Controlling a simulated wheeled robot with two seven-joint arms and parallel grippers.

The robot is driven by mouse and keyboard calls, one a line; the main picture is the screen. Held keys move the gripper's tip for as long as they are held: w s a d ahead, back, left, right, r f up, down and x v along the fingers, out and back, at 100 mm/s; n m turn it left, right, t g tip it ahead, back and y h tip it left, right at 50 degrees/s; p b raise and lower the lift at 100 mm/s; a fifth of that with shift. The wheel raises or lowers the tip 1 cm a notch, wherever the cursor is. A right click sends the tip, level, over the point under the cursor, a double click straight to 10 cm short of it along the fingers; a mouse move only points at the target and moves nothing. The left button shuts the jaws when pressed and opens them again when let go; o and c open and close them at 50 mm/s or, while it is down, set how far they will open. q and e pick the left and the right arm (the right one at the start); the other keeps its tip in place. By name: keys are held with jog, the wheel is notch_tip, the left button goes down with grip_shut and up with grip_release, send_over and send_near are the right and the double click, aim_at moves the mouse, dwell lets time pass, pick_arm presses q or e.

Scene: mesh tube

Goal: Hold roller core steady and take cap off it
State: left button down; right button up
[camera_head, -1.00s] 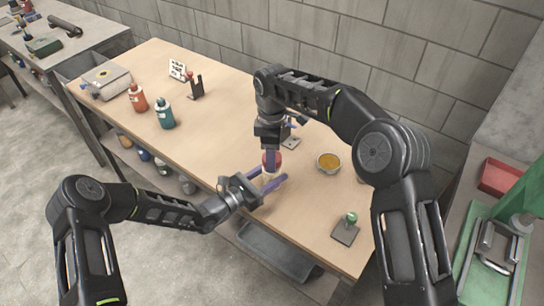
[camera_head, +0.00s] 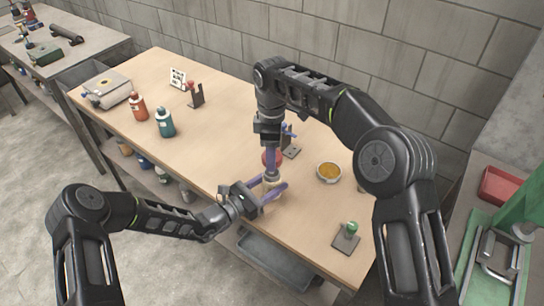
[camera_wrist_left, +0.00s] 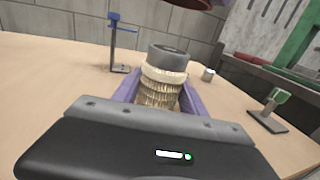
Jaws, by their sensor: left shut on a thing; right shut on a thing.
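The roller core stands upright near the table's front edge; its pale top (camera_head: 271,183) shows in the head view. In the left wrist view the core (camera_wrist_left: 158,92) has a ribbed tan body, a pale band and a grey upper end. My left gripper (camera_head: 268,194) is shut around its body with purple fingers, which also show in the left wrist view (camera_wrist_left: 157,97). The red cap (camera_head: 271,158) is in my right gripper (camera_head: 271,154), shut on it from above. In the left wrist view the cap's dark red underside (camera_wrist_left: 205,4) hangs above the core, apart from it.
A bowl of yellow stuff (camera_head: 329,172) and a green-knobbed block (camera_head: 347,235) are on the right. A small blue-topped stand (camera_head: 290,145) is behind. Red (camera_head: 138,107) and teal (camera_head: 165,122) bottles stand left. The table between is clear.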

pick_arm(q)
jog(key=c, duration=0.6)
grip_release()
jog(key=shift+o, duration=0.2)
jog(key=b+v, duration=0.2)
jog(key=v, duration=1)
pick_arm(e)
notch_tip(320, 180, down, 2)
jog(key=shift+f, duration=0.1)
